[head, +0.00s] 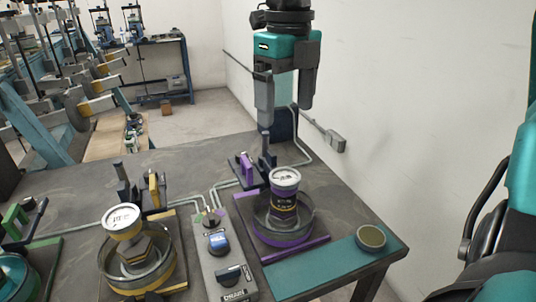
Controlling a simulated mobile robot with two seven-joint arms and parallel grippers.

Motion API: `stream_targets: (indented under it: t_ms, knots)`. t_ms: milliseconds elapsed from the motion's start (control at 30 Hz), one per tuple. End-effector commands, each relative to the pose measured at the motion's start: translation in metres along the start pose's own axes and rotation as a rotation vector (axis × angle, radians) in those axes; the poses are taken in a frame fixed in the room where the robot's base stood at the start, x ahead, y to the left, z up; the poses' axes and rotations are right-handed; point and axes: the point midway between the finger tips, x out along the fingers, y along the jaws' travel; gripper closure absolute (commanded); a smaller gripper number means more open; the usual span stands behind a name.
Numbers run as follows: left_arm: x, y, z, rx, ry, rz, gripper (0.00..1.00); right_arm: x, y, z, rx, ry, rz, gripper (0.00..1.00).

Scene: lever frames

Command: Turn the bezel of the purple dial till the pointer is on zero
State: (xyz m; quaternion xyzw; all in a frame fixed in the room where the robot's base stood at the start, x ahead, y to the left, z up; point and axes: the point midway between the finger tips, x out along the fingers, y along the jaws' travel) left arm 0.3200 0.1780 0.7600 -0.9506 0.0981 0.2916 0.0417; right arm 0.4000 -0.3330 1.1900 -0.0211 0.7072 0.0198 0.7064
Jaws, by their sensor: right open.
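The purple dial (285,177) has a round white face and sits on top of a dark body with a purple band. This stands in a round glass-like bowl with a purple rim on the right part of the table. Its pointer is too small to read. My right gripper (286,108) is open and empty, pointing down, above and behind the dial and apart from it. Its fingers are in front of a dark post of the purple lever stand. My left gripper is not in view.
A yellow dial (123,218) stands left on the table, beside a grey control box (226,255). A purple lever (246,168) is behind the purple dial. A teal mat (310,272) with a round tin (371,237) lies at the front right edge. A wall is behind.

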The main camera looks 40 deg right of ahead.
Motion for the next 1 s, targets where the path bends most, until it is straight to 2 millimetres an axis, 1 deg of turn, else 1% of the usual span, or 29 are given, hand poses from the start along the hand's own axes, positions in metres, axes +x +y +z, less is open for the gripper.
stream_targets:
  t_ms: [167, 400, 600, 700, 800, 1000]
  knots:
    - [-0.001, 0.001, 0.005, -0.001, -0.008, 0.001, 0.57, 0.021, 0.0, -0.001, 0.0, 0.005, 0.003, 0.13]
    - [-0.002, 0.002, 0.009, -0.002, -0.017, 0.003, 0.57, 0.071, 0.0, -0.001, -0.001, 0.006, 0.004, 0.13]
    - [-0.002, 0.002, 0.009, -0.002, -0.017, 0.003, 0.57, 0.106, 0.0, -0.002, 0.0, 0.005, 0.004, 0.13]
    - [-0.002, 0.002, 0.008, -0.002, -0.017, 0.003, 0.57, 0.118, 0.0, -0.001, 0.002, 0.004, 0.003, 0.13]
    - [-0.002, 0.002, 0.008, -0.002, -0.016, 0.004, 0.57, 0.125, 0.0, -0.001, 0.0, 0.002, 0.002, 0.13]
    - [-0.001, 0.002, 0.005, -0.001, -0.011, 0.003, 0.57, 0.129, 0.0, -0.001, 0.0, 0.001, 0.002, 0.13]
